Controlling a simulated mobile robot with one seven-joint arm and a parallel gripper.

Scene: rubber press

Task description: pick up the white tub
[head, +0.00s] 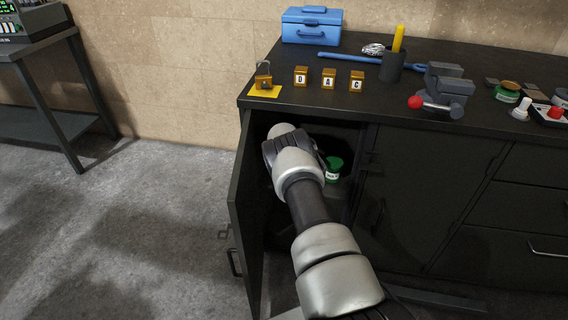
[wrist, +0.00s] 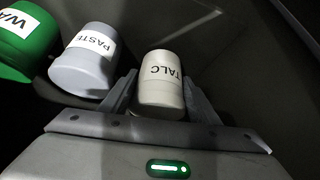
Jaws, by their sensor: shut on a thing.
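The white tub (wrist: 160,95), labelled TALC, stands between the two fingers of my gripper (wrist: 161,84) in the wrist view. My gripper is shut on it, with a finger against each side. In the head view my arm reaches into the open cabinet, and my own wrist hides the fingers; I cannot make out the tub there. Whether the tub still touches the shelf is not clear.
A pale grey PASTE tub (wrist: 82,66) stands close left of the white tub, with a green tub (wrist: 24,38) beyond it, also visible in the head view (head: 333,168). The cabinet door (head: 247,215) is open on the left. The worktop (head: 300,100) overhangs the opening.

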